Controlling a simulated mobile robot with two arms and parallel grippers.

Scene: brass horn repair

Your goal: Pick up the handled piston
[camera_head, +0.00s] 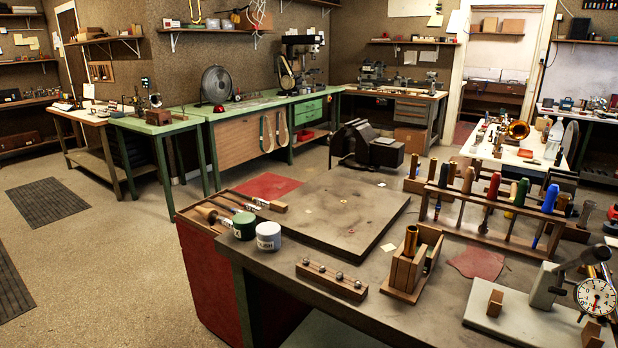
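No single thing can be told for sure as the handled piston. A brass cylinder (411,241) stands upright in a small wooden holder (402,272) on the near bench; whether it has a handle is unclear. Several upright tools with coloured handles stand in a long wooden rack (480,232) to the right, among them a red one (493,187), a green one (521,192) and a blue one (550,199). Their lower ends are partly hidden by the rack. Neither of my grippers is in view.
The near bench (318,332) also holds a raised dark board (320,215), a green jar (244,225), a white jar (268,235), a wooden strip with small balls (331,280) and a dial gauge (596,297) at the right. Open floor (110,260) lies to the left.

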